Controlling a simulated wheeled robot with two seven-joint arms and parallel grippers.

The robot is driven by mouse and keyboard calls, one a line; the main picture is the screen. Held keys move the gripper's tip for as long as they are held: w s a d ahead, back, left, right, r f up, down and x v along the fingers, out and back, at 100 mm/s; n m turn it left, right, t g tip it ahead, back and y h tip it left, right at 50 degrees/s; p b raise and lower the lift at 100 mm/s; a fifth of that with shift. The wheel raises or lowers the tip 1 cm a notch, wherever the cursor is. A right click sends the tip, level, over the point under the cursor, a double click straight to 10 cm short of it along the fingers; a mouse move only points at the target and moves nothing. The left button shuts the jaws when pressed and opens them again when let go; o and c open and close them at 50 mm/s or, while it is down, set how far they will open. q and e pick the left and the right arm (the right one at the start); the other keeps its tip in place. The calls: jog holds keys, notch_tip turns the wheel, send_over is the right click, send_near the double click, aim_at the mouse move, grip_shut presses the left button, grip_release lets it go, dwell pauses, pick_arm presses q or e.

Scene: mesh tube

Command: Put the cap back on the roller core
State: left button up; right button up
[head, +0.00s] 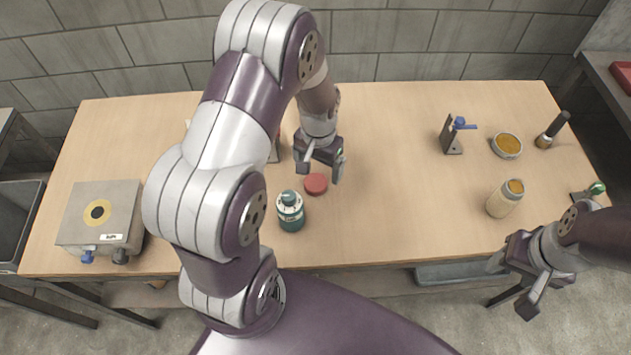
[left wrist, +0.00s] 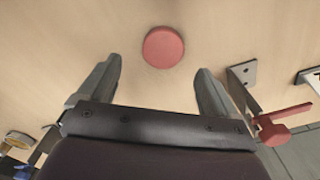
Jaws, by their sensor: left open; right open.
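A round red disc that looks like the cap (head: 315,185) lies flat on the table near the middle; it also shows in the left wrist view (left wrist: 163,47). My left gripper (head: 321,166) is open and empty, just behind the cap and above the table. In the left wrist view the cap lies beyond the open fingers (left wrist: 159,68), centred between them and untouched. A pale cylinder with an orange-brown top (head: 505,199), perhaps the roller core, stands at the right of the table. My right gripper (head: 514,283) is open and empty past the front right edge.
A green bottle (head: 290,212) stands close in front of the cap. A grey box (head: 103,205) is at the left. A bracket with a blue lever (head: 452,135) and a round orange-brown tin (head: 507,145) are at the back right. The centre right is clear.

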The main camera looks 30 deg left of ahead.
aim_at(316, 181)
pick_arm(q)
jog(key=f, duration=0.5)
jog(key=shift+s+a+f, duration=0.1)
jog(key=shift+a, duration=0.1)
jog(key=c, duration=1.2)
notch_tip(316, 181, up, 4)
jog(key=shift+r, duration=0.1)
jog(key=w+d+r, duration=0.2)
jog(key=w, duration=0.1)
jog(key=w+d+r, duration=0.2)
jog(key=w, duration=0.1)
jog(key=w+d+r+b, duration=0.1)
jog(key=w+d+r, duration=0.2)
jog(key=shift+w, duration=0.15)
